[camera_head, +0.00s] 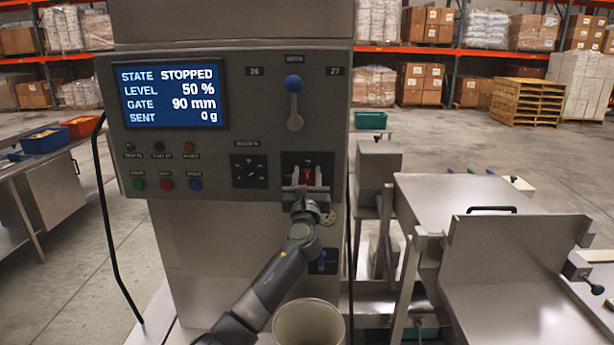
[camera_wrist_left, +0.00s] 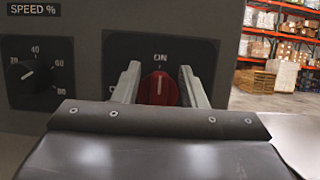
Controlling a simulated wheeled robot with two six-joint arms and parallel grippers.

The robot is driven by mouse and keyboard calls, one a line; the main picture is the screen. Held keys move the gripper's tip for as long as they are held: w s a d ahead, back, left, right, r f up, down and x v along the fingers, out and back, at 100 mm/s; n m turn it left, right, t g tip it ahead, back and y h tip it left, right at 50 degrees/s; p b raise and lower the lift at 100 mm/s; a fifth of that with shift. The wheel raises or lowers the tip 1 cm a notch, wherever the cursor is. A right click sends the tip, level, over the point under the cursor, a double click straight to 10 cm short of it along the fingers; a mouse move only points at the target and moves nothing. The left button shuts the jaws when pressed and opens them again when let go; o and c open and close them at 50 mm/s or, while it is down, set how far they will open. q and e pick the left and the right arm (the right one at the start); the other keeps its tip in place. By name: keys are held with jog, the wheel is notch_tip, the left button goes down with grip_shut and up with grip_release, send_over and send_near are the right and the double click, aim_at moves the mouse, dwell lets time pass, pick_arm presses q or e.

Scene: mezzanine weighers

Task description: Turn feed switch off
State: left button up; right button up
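The feed switch is a red rotary knob (camera_wrist_left: 158,88) on a dark plate on the grey control panel. Its white mark points up to the word ON in the left wrist view. It also shows as a small red spot in the head view (camera_head: 306,175). My left gripper (camera_wrist_left: 160,82) is at the knob, one finger on each side, with narrow gaps showing between fingers and knob. The label left of the knob is mostly hidden by the left finger. The display (camera_head: 170,95) reads STATE STOPPED, LEVEL 50 %, GATE 90 mm, SENT 0 g. My right gripper is out of view.
A speed dial (camera_wrist_left: 29,76) sits left of the switch. A blue-knobbed lever (camera_head: 294,84) is above it, and several buttons are at the panel's left. A cream container (camera_head: 308,325) stands below my left arm. Metal weighing equipment (camera_head: 460,200) fills the right.

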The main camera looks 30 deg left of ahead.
pick_arm(q)
grip_shut()
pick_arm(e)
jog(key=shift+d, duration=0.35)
